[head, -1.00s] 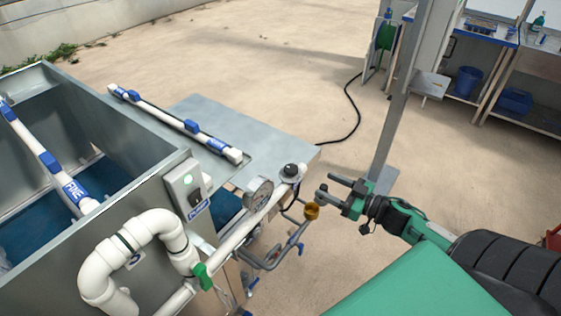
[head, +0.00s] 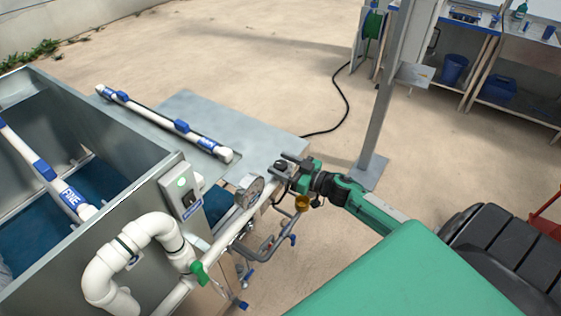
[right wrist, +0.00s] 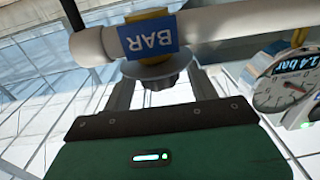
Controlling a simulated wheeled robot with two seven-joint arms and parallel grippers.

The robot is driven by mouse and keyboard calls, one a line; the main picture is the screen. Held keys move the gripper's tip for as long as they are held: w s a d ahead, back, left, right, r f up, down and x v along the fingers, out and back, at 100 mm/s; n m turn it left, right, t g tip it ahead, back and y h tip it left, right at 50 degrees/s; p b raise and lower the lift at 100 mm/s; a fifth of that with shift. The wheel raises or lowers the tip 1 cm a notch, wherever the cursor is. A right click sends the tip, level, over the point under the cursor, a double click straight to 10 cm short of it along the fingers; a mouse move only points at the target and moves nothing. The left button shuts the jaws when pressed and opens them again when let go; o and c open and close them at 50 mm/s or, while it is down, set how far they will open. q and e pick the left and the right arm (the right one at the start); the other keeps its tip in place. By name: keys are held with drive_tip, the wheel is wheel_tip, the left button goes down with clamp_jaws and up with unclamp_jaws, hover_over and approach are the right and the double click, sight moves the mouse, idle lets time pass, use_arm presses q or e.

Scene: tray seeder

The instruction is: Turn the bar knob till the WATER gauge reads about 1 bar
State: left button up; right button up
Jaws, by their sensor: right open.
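The bar knob (right wrist: 162,76) is dark grey, beside a blue BAR label (right wrist: 148,38) on the white pipe. In the head view the knob (head: 281,167) is partly covered by my right gripper (head: 283,162). In the right wrist view the fingers of my right gripper (right wrist: 161,88) stand on either side of the knob, open; contact cannot be told. My left gripper is not in view.
A metal tank (head: 120,240) with white pipes stands at left. A grey switch box (head: 181,192) with a green light and a green valve handle (head: 199,272) are near the gauge. A brass-coloured part (head: 302,202) hangs below my gripper. A metal post (head: 384,115) stands behind my arm.

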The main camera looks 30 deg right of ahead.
drive_tip(key=shift+w+a, duration=0.25)
drive_tip(key=shift+w, duration=0.2)
drive_tip(key=c, duration=1)
drive_tip(key=shift+y, duration=0.3)
